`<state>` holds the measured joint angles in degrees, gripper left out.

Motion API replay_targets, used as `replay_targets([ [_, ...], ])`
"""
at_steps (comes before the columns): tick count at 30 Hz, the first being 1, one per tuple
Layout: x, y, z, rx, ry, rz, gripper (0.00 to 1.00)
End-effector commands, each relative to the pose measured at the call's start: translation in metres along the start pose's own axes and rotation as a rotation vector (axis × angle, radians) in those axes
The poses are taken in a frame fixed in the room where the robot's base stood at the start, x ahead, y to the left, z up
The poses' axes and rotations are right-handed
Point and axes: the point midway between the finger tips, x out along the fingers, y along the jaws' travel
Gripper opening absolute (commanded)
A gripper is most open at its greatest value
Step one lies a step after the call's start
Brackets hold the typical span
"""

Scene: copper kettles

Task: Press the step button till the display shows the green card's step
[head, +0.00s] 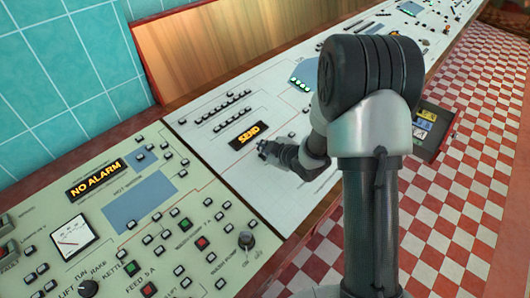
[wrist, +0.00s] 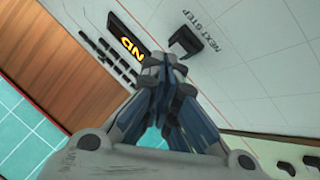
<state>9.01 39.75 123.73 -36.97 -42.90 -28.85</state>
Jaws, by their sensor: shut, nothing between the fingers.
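The display (head: 249,135) on the white panel is lit with orange letters that seem to read SEND. A dark raised button (wrist: 186,41) sits beside the printed words NEXT STEP. My gripper (head: 264,146) is shut and empty, low over the white panel just right of the display. In the wrist view its closed fingertips (wrist: 163,63) lie just below the button in the picture; I cannot tell whether they touch it. I cannot make out a green card.
A green-grey panel (head: 75,250) with switches, knobs and a NO ALARM sign (head: 94,180) lies at the near left. A dark holder (head: 432,143) with small blue and yellow cards stands at the right of the white panel. Rows of small dark buttons lie behind the display.

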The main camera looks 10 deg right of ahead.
Motion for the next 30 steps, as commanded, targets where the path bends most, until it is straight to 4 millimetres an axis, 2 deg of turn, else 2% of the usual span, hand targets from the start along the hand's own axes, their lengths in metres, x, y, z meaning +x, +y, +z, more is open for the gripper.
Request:
replay_targets([
  [14, -0.005, 0.004, -0.004, -0.001, 0.000, 0.000, 0.00],
  [30, -0.038, 0.028, -0.029, -0.001, 0.001, 0.001, 0.00],
])
